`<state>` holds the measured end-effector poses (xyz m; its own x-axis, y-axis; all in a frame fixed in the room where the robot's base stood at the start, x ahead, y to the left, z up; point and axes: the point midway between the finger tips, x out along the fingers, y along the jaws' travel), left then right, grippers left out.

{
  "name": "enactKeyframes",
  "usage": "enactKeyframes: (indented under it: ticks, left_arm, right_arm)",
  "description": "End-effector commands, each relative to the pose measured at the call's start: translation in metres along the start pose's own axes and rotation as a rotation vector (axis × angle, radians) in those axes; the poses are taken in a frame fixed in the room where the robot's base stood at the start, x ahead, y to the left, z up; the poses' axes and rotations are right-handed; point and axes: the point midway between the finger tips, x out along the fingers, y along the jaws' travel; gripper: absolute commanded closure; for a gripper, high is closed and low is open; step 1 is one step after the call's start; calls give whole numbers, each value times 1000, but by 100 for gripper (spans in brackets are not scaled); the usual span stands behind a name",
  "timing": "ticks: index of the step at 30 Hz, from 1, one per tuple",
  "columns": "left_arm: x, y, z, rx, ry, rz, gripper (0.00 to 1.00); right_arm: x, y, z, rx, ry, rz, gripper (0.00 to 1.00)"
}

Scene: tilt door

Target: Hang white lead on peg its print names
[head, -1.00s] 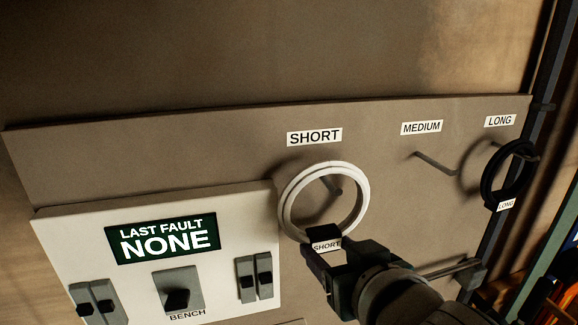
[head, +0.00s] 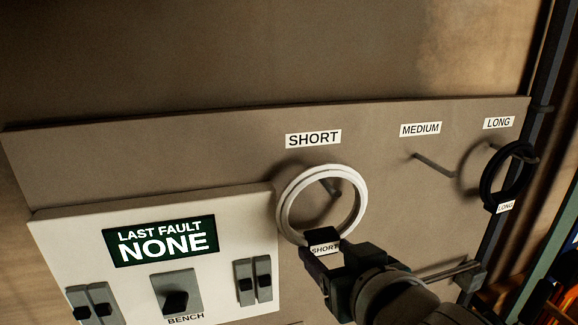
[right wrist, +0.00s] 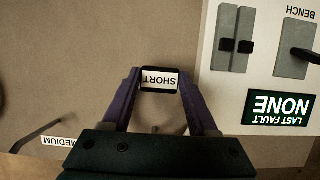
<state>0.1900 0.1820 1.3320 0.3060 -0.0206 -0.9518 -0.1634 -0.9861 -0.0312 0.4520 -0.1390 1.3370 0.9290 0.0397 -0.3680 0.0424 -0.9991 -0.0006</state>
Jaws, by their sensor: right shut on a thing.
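The white lead (head: 281,205) is a coiled ring with a tag (head: 324,249) printed SHORT. My right gripper (head: 325,250) is shut on the lead at its tag, below the ring. The tag also shows between the fingers in the right wrist view (right wrist: 160,79). The SHORT peg (head: 331,187) shows through the ring's opening, under the SHORT label (head: 313,139). I cannot tell whether the ring rests on the peg. The MEDIUM peg (head: 434,165) is bare. A black lead (head: 487,187) tagged LONG hangs at the LONG peg (head: 525,158). My left gripper is not in view.
A white bench panel (head: 75,240) with a LAST FAULT NONE display (head: 160,241) and several switches stands out left of the ring. A bar bracket (head: 468,275) is at the lower right. The board between the SHORT and MEDIUM pegs is clear.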

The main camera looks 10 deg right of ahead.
Motion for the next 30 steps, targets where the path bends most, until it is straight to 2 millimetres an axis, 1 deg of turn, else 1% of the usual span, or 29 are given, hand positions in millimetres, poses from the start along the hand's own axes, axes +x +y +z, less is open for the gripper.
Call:
enactKeyframes:
  ticks: [5,6,15,22,25,28,30]
  left_arm:
    - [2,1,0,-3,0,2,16]
    - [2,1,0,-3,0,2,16]
    - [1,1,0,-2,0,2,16]
    - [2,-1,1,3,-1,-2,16]
    - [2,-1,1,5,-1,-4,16]
    - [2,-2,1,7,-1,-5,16]
    - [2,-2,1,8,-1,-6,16]
  right_arm:
    - [1,0,1,0,3,-1,100]
    - [1,0,0,0,3,-1,38]
    - [1,0,1,0,1,0,6]
    - [0,0,3,0,-3,0,6]
    - [-3,0,3,0,-2,1,6]
    - [-12,0,3,0,-2,1,6]
    - [-22,0,3,-1,-1,-1,6]
